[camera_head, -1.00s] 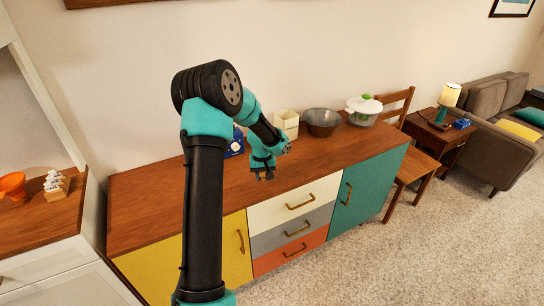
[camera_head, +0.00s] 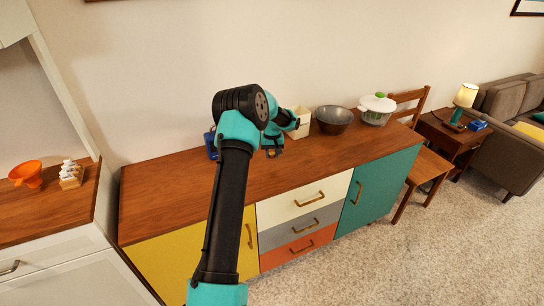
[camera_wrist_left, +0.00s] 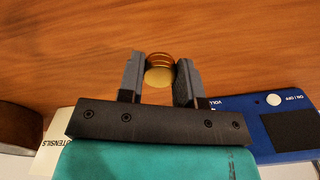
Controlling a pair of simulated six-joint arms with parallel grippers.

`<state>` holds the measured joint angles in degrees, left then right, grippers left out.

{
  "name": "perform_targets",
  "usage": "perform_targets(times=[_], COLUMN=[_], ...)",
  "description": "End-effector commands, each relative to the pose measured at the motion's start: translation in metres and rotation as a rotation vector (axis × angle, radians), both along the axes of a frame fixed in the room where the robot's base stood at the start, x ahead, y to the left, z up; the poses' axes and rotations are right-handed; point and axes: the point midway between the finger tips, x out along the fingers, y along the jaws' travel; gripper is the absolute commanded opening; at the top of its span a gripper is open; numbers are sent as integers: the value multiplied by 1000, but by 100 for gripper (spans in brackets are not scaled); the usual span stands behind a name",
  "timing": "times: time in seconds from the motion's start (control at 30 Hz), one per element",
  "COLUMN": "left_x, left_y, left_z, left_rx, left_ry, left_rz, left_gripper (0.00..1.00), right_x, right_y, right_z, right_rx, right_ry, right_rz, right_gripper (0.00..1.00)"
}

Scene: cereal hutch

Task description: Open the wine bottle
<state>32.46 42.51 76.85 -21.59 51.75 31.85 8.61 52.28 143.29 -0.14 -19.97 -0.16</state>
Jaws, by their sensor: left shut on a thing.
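My left gripper (camera_head: 273,152) is over the wooden top of the sideboard (camera_head: 150,205), in front of the cream box. In the left wrist view its fingers (camera_wrist_left: 160,75) are closed on a small round gold-topped thing (camera_wrist_left: 159,77) with copper-coloured rings. It could be the top of the wine bottle, but I cannot tell. No whole bottle shows in either view; my arm and gripper hide part of the sideboard top. My right gripper is out of view.
The cream utensils box (camera_head: 301,121), metal bowl (camera_head: 333,120) and green-knobbed clear pot (camera_head: 377,109) stand along the back. A blue device (camera_head: 210,146) is partly hidden left of my arm. An orange funnel (camera_head: 26,174) is on the left counter. The sideboard's left top is clear.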

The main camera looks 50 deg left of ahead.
Motion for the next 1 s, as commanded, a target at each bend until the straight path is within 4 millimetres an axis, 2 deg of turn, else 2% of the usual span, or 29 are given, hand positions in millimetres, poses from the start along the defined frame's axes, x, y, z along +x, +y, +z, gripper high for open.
perform_targets(times=[0.2, 0.73, 0.9, 1.0], left_x=[15, 21, 20, 21], left_y=[18, 25, 24, 24], left_z=[-3, -4, -29, -37], left_rx=[0, 0, -2, -1], left_ry=[0, 0, 2, 1], left_rz=[2, 1, 0, 0], left_gripper=[4, 4, 4, 4], right_x=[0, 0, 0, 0], right_y=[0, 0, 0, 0], right_z=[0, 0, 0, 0], right_rx=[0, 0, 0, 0], right_ry=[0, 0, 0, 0], right_rz=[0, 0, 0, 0], right_gripper=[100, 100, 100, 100])
